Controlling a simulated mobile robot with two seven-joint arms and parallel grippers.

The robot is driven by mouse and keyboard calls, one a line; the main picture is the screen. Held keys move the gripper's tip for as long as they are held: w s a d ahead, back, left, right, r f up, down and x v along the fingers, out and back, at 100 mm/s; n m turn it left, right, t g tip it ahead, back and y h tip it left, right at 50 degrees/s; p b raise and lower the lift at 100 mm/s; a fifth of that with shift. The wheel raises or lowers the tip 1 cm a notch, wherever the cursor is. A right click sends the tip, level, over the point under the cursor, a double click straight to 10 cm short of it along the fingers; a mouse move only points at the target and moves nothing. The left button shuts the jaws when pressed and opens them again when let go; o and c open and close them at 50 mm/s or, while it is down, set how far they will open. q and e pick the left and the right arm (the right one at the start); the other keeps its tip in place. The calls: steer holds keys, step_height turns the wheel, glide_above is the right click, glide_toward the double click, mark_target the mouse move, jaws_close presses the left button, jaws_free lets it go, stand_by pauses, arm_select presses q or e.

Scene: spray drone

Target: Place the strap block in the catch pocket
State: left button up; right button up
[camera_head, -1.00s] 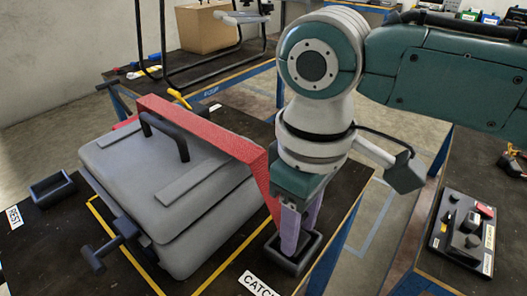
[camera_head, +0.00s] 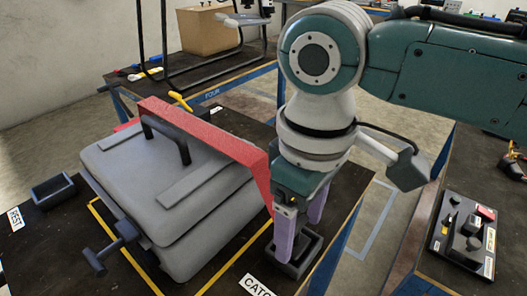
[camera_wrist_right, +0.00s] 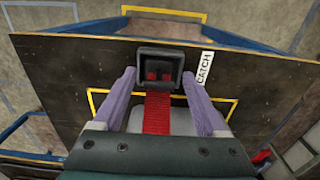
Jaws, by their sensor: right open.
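The red strap (camera_head: 200,135) runs over the grey case (camera_head: 165,190) and down its near right side. The catch pocket (camera_head: 312,262), a small dark open box, stands beside the case. In the right wrist view, the strap (camera_wrist_right: 158,112) runs up to the pocket (camera_wrist_right: 158,53). Red parts of the strap's end, the strap block (camera_wrist_right: 160,76), show inside the pocket; its full seating is hard to tell. My right gripper (camera_head: 299,240) is open at the pocket, its purple fingers apart on either side of the strap (camera_wrist_right: 160,90). My left gripper is not in view.
The dark rest tray (camera_head: 54,190) is at the left by the REST label. A T-handle (camera_head: 112,247) stands in front of the case. The CATCH label (camera_head: 257,286) lies by the pocket. A side bench holds a small control panel (camera_head: 465,237).

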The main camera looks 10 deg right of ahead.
mark_target(300, 227)
step_height(300, 227, up, 11)
steer(key=p, duration=0.1)
steer(key=s+a+f+t+y, duration=0.1)
steer(key=s+a+f+y, duration=0.2)
steer(key=s+a+f, duration=0.3)
steer(key=s+d+f+m+t+h, duration=0.2)
steer(key=s+d+m, duration=0.3)
steer(key=s+d, duration=0.5)
steer(key=d, duration=0.4)
steer(key=shift+m+t+h, duration=0.3)
steer(key=shift+h, duration=0.1)
steer(key=shift+f, duration=0.1)
